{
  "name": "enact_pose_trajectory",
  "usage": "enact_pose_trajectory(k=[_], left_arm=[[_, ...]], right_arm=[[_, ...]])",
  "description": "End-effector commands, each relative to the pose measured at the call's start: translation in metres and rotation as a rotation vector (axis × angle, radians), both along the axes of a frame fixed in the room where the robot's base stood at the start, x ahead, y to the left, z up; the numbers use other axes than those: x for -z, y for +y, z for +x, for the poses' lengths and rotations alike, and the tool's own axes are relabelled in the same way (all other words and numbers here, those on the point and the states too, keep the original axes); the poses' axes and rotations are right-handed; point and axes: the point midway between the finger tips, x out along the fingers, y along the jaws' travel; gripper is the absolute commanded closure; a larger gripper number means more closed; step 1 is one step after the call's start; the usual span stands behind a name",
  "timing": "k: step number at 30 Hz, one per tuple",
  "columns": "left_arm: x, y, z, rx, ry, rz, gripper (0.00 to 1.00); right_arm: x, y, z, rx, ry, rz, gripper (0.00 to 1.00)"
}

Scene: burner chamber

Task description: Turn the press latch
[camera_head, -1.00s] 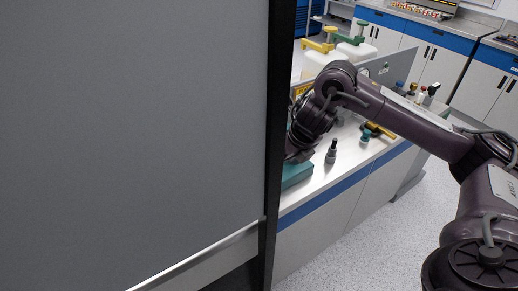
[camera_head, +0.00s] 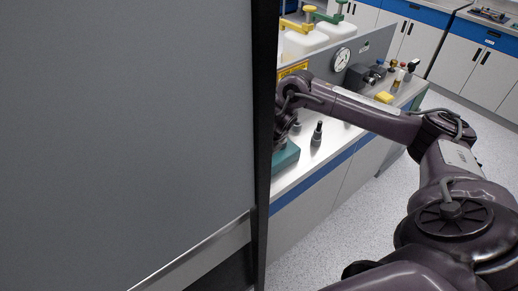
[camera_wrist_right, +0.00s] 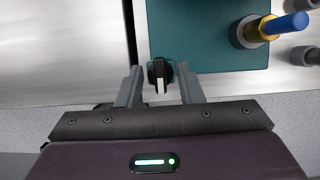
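In the right wrist view a small black knob with a pale stripe (camera_wrist_right: 160,76), which looks like the press latch, sits at the lower left edge of a teal plate (camera_wrist_right: 205,35). My right gripper (camera_wrist_right: 161,78) is open, with one finger on each side of the knob and gaps between them. In the head view the teal base (camera_head: 286,158) shows partly beside the dark panel edge. My right arm reaches to it, and its gripper and the knob are hidden there. My left gripper is not in view.
A large grey panel (camera_head: 125,110) blocks the left half of the head view. A brass fitting with a blue tip (camera_wrist_right: 272,27) rises from the plate.

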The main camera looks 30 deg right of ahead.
Motion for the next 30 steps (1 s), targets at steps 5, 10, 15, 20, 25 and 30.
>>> enact_pose_trajectory(k=[5, 10, 15, 20, 25, 30], left_arm=[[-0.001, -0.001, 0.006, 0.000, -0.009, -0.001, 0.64], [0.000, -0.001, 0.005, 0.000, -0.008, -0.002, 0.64], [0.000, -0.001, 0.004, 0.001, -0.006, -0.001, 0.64], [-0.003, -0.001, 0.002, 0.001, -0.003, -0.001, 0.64], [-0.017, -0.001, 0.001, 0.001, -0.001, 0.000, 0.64], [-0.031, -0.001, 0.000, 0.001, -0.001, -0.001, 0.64]], right_arm=[[0.000, 0.000, 0.000, 0.000, 0.000, 0.000, 0.66], [0.000, 0.000, 0.000, 0.000, 0.000, 0.000, 0.87], [0.000, 0.000, 0.000, 0.000, 0.000, 0.000, 1.00], [-0.001, 0.001, 0.000, 0.031, 0.001, 0.002, 1.00], [-0.004, 0.003, 0.000, 0.194, 0.003, 0.001, 1.00], [-0.004, 0.003, 0.000, 0.349, 0.002, 0.000, 1.00]])
